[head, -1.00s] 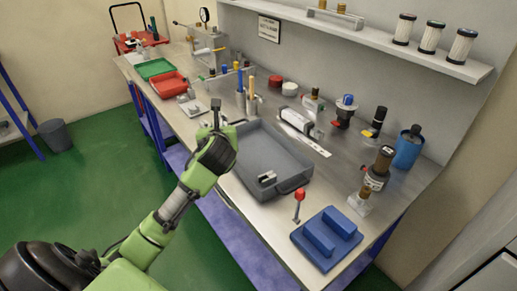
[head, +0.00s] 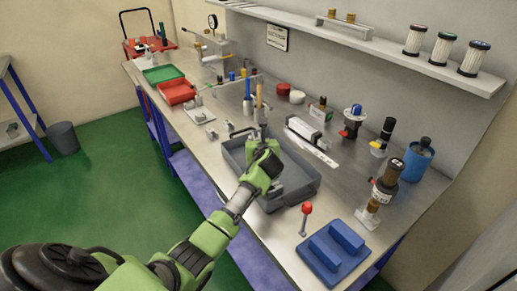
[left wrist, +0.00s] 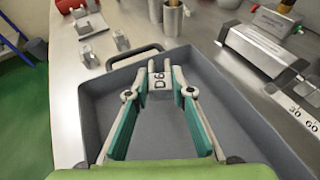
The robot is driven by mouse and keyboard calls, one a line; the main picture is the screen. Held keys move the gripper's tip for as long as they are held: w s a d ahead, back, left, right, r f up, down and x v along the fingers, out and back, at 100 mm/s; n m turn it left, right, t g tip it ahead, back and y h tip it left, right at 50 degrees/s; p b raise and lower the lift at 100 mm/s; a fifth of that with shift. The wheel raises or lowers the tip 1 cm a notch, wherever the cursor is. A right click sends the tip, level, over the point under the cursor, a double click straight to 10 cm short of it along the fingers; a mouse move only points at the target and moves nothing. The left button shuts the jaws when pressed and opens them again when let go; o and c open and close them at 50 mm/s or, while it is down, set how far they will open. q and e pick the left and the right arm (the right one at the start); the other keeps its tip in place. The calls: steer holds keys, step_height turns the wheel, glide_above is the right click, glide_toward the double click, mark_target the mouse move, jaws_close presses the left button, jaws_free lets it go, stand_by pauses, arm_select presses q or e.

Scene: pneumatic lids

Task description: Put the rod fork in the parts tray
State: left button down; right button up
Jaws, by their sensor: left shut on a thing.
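My left gripper (head: 263,136) is over the grey parts tray (head: 304,193), near its far end. In the left wrist view, its fingers (left wrist: 158,82) are shut on a small pale metal piece marked "D6" (left wrist: 157,84), which looks like the rod fork. The fork shows between the fingertips, just inside the far wall of the tray (left wrist: 75,114) in that view. I cannot tell whether it touches the tray floor. In the head view, my gripper hides the fork and part of the tray. My right gripper is not in view.
Small metal parts (head: 211,133) lie left of the tray, and a cup with tools (head: 248,105) stands behind it. A red-knobbed lever (head: 306,209) and a blue block (head: 333,248) stand near the front.

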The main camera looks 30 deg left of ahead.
arm_select(q)
steer(key=shift+w+f, duration=0.2)
steer(key=shift+f, duration=0.8)
steer(key=shift+w+f, duration=0.15)
steer(key=shift+f, duration=0.85)
steer(key=shift+f, duration=0.15)
steer(key=c, duration=1.8)
jaws_free()
steer(key=shift+o, duration=0.2)
steer(key=shift+s+d+r, duration=0.1)
steer(key=shift+s+r, duration=0.05)
steer(key=shift+r, duration=0.05)
steer(key=v, duration=1.1)
steer(key=shift+s+d+r, duration=0.2)
steer(key=shift+s, duration=0.05)
